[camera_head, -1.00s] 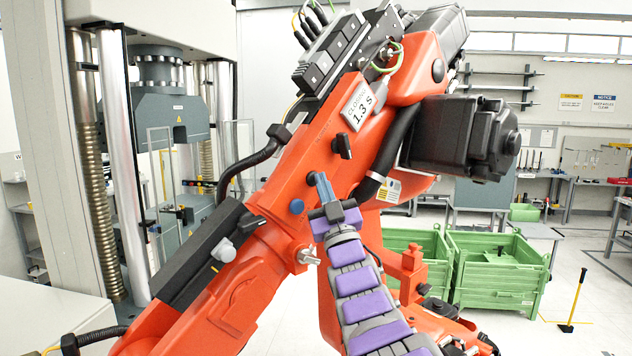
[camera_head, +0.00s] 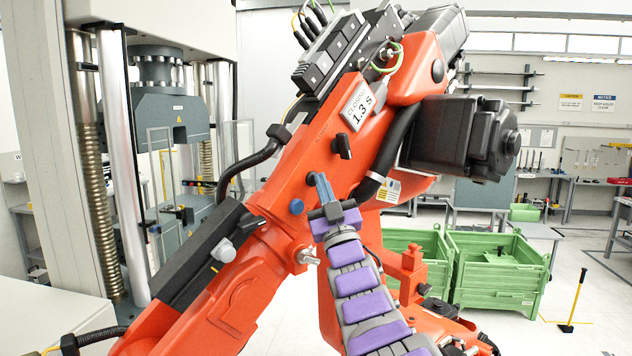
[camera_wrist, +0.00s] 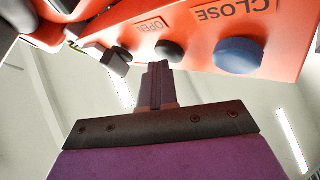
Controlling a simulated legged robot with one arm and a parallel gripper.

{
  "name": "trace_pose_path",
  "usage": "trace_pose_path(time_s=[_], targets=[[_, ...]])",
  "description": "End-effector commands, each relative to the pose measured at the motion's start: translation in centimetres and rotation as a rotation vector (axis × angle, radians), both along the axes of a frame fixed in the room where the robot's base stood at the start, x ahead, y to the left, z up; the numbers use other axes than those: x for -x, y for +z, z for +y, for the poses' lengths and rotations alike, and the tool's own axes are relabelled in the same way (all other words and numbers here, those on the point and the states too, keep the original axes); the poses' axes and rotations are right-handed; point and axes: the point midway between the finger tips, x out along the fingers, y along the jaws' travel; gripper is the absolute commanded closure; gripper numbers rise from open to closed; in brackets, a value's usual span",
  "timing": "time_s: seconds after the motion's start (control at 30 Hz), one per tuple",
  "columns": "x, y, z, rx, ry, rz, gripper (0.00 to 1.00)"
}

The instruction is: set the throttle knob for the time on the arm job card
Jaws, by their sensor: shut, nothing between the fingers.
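The job card (camera_head: 358,106) on the orange arm reads "CLOSING 1.3 s". Below it, a black knob (camera_head: 342,146) sticks out of the arm's face, and a round blue knob (camera_head: 296,206) sits lower left. The wrist view shows the blue knob (camera_wrist: 238,55) beside the word CLOSE, a round black knob (camera_wrist: 168,50) beside OPEN, and a blocky black knob (camera_wrist: 117,62) further left. I cannot tell for certain which is the throttle knob. My gripper (camera_head: 320,178) is shut and empty. Its tips (camera_wrist: 157,70) overlap the round black knob's lower edge in the wrist view; contact is unclear.
A black cable (camera_head: 260,155) loops left of the orange arm. A grey knob (camera_head: 223,250) and a silver fitting (camera_head: 308,257) stick out lower down. A black motor (camera_head: 460,138) juts out right. Green crates (camera_head: 495,290) stand on the floor behind.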

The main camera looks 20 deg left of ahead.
Motion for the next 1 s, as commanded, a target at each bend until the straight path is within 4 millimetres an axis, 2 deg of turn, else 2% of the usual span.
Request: trace_pose_path(time_s=[0.67,1.0], targets=[[0.1,0.0,-0.1,0.001,0.001,0.000,1.00],[0.8,-0.1,-1.6,0.000,-0.001,0.000,1.00]])
